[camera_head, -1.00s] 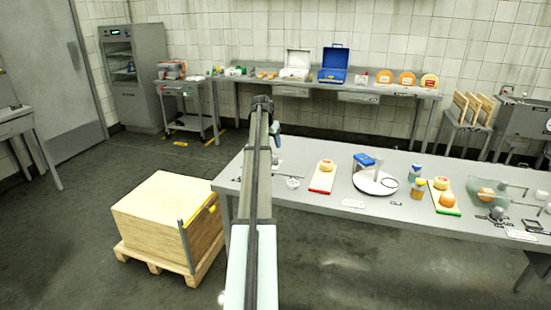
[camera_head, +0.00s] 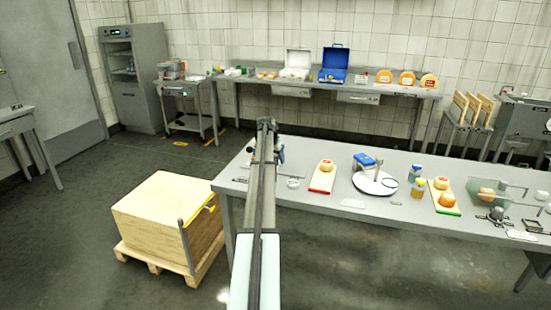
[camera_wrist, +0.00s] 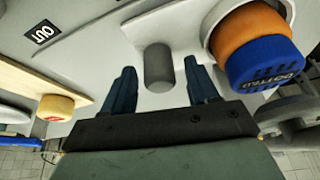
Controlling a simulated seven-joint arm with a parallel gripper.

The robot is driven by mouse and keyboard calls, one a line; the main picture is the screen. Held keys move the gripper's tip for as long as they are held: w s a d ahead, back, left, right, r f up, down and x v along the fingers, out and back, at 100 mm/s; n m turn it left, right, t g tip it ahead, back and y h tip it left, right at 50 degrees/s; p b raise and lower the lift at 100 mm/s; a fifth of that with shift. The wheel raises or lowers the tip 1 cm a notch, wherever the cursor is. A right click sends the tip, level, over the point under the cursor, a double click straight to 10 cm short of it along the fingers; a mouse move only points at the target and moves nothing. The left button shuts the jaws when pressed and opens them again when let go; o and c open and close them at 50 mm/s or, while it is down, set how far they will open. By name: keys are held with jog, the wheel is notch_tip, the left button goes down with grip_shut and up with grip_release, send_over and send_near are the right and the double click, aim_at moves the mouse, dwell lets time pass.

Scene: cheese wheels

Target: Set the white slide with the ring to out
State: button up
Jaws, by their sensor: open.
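In the wrist view my gripper (camera_wrist: 162,90) is open, its two dark blue fingers apart. A short grey post (camera_wrist: 158,68) stands in the gap between the fingertips; I cannot tell whether they touch it. A pale fixture surface (camera_wrist: 100,60) lies around the post, with a black OUT label (camera_wrist: 42,31) at upper left. I cannot clearly make out the white slide or its ring. In the head view, a small white ring-like item (camera_head: 293,183) sits just right of my arm, too small to identify. My arm hides much of the table's left end there.
An orange roll with a blue lettered cap (camera_wrist: 265,62) stands close to the right finger. A cheese (camera_wrist: 56,107) on a board (camera_wrist: 30,84) is at the left. Farther right on the table (camera_head: 330,212) are a turntable (camera_head: 362,188) and bottles (camera_head: 417,187).

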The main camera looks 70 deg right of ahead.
grip_shut()
dwell(0.4)
